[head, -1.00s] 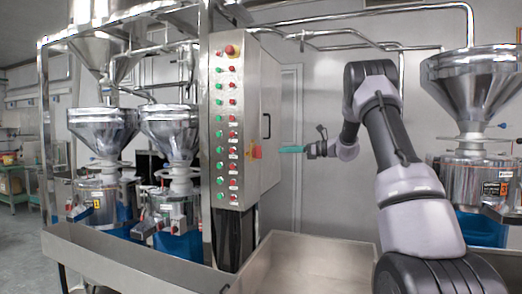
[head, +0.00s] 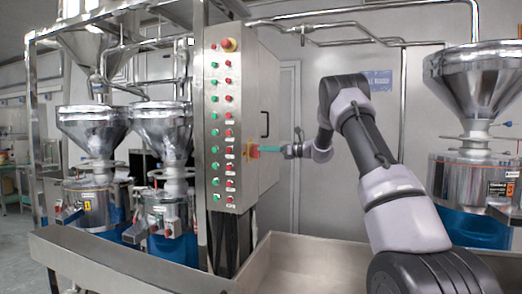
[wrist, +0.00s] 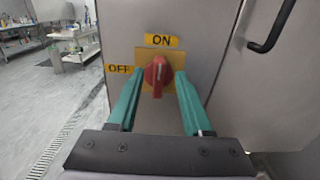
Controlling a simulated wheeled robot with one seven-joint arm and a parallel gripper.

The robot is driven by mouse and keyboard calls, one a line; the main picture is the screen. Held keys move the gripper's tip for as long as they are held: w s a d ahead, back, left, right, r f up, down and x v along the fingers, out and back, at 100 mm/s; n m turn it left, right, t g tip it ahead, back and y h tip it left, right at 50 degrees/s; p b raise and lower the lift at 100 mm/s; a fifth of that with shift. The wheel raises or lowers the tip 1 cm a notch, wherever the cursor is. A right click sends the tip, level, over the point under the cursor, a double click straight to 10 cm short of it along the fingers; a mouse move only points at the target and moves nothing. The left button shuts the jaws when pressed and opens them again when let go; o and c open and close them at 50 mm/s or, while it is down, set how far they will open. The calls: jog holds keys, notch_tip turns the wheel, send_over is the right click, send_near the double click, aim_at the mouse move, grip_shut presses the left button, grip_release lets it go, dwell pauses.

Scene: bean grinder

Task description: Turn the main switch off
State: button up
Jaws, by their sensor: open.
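The main switch is a red rotary knob (wrist: 158,74) on a yellow plate (wrist: 148,54) on the side of the steel control cabinet. In the wrist view its ON label (wrist: 161,41) is above and its OFF label (wrist: 118,69) is to the left. The knob's white mark stands about upright, toward ON. My gripper (wrist: 154,78) has two green fingers, open, one on each side of the knob. I cannot tell whether either finger touches it. In the head view, my gripper (head: 265,149) reaches the red switch (head: 252,151) from the right.
The control cabinet (head: 264,105) carries rows of green and red buttons and a red emergency stop (head: 229,45) on its front. A black door handle (wrist: 271,28) is right of the switch. Steel hoppers (head: 91,127) stand left and right. A steel trough (head: 305,262) lies below my arm.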

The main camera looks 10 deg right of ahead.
aim_at(256, 151)
jog(key=shift+x, duration=1.25)
grip_shut()
